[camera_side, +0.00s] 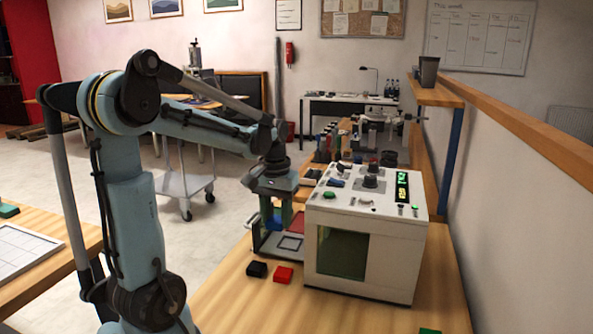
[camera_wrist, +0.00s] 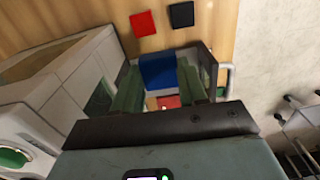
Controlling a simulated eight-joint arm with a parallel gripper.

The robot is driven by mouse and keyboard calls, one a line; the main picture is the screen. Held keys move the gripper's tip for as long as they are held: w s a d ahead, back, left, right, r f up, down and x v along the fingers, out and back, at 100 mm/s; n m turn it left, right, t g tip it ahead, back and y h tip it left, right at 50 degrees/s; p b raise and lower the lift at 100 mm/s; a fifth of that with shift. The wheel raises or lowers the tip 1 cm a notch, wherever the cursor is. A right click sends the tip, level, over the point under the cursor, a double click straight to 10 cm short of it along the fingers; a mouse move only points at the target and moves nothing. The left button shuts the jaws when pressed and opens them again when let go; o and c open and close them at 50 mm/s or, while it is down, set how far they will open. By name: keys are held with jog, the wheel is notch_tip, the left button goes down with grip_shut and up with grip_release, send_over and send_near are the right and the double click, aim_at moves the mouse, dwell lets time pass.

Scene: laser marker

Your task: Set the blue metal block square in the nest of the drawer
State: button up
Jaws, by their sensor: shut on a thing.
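My gripper (camera_side: 276,216) points down over the drawer, its two green fingers closed on the blue metal block (camera_side: 274,222). In the wrist view the blue block (camera_wrist: 158,71) shows between the fingers (camera_wrist: 157,88). The drawer (camera_side: 268,247) is pulled out of the white laser marker (camera_side: 395,245), at its left side. A dark square outline, which looks like the nest (camera_side: 290,243), shows on the pale drawer floor. The block appears to be over the drawer, away from that outline in the side view. I cannot tell whether its underside touches the floor.
A black block (camera_side: 257,269) and a red block (camera_side: 283,275) lie on the wooden table in front of the drawer; the wrist view also shows the red one (camera_wrist: 143,23) and the black one (camera_wrist: 181,14). The marker's housing stands close to the right of my gripper.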

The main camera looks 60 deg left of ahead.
send_over(291, 243)
jog(key=s+d, duration=0.1)
jog(key=f, duration=0.7)
jog(key=a+f, duration=0.1)
jog(key=f, duration=0.2)
jog(key=shift+w+f, duration=0.2)
jog(key=shift+w, duration=0.2)
jog(key=shift+f, duration=0.3)
jog(key=shift+f, duration=0.25)
jog(key=o, duration=1)
jog(key=shift+o, duration=0.4)
notch_tip(291, 243, up, 13)
jog(key=shift+r, duration=0.1)
